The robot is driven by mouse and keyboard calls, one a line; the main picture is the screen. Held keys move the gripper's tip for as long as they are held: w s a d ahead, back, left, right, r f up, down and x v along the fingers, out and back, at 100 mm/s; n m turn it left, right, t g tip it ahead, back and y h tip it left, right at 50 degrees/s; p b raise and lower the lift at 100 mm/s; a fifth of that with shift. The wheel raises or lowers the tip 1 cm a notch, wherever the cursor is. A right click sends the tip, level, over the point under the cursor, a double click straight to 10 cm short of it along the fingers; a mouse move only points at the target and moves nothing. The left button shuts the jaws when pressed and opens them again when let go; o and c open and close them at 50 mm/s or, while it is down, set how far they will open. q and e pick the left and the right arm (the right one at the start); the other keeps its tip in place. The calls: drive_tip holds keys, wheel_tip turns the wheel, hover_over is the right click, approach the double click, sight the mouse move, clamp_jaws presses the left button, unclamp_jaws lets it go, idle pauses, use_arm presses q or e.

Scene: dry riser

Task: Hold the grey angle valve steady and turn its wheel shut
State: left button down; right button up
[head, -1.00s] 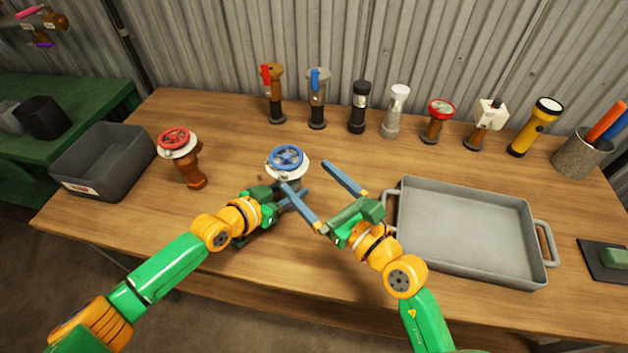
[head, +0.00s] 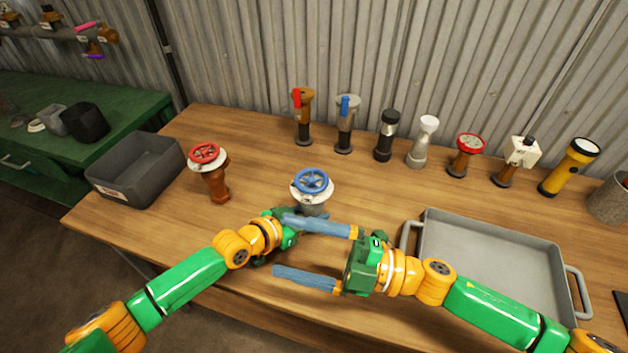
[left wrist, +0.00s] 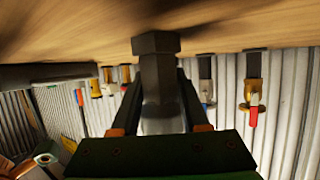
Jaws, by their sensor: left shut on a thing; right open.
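The grey angle valve with a blue wheel (head: 313,181) and a white collar stands upright on the wooden table. My left gripper (head: 306,214) is shut on its lower body; in the left wrist view the fingers (left wrist: 162,95) close around a dark grey part with a hexagonal end (left wrist: 156,44). My right gripper (head: 279,246) is open and empty, its two blue fingers pointing left. The upper finger crosses in front of the valve's base and my left gripper, hiding much of the grip. The lower finger is nearer the table's front. Neither right finger is on the wheel.
A brown valve with a red wheel (head: 207,153) stands to the left, beside a dark grey bin (head: 135,182). A grey tray (head: 497,220) lies to the right, below my right arm. Several valves and torches (head: 582,160) line the back. Bare table lies behind the blue wheel.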

sight(308, 182)
drive_tip(key=w+d+f+m+t+h, duration=0.1)
drive_tip(key=w+d+m+t+h, duration=0.2)
drive_tip(key=d+m, duration=0.4)
drive_tip(key=w+d+f+m+t+h, duration=0.1)
drive_tip(key=w+d+m+t, duration=0.2)
drive_tip(key=w+d+m, duration=0.5)
drive_tip(key=w+a, duration=0.1)
drive_tip(key=a, duration=0.3)
drive_tip(key=w+a+m, duration=0.1)
drive_tip(key=w+a, duration=0.1)
drive_tip(key=a, duration=0.2)
drive_tip(key=w+a+m, duration=0.1)
drive_tip(key=w+a, duration=0.1)
drive_tip(key=a, duration=0.2)
drive_tip(key=shift+a+f+t, duration=0.15)
drive_tip(key=shift+t, duration=0.15)
drive_tip(key=c, duration=1.1)
drive_tip(key=shift+s+a+m+t+h, duration=0.2)
drive_tip(key=shift+a+m+t+h, duration=0.2)
drive_tip(key=shift+t+h, duration=0.1)
drive_tip(key=shift+c, duration=0.2)
drive_tip(key=shift+s+a+r+m+t+h, duration=0.1)
drive_tip(key=shift+a+r+m+t+h, duration=0.1)
drive_tip(key=shift+m+t+h, duration=0.5)
drive_tip(key=shift+w+d+f+m+t+h, duration=0.2)
drive_tip(key=shift+w+d+m+t+h, duration=0.15)
drive_tip(key=shift+d+h, duration=0.2)
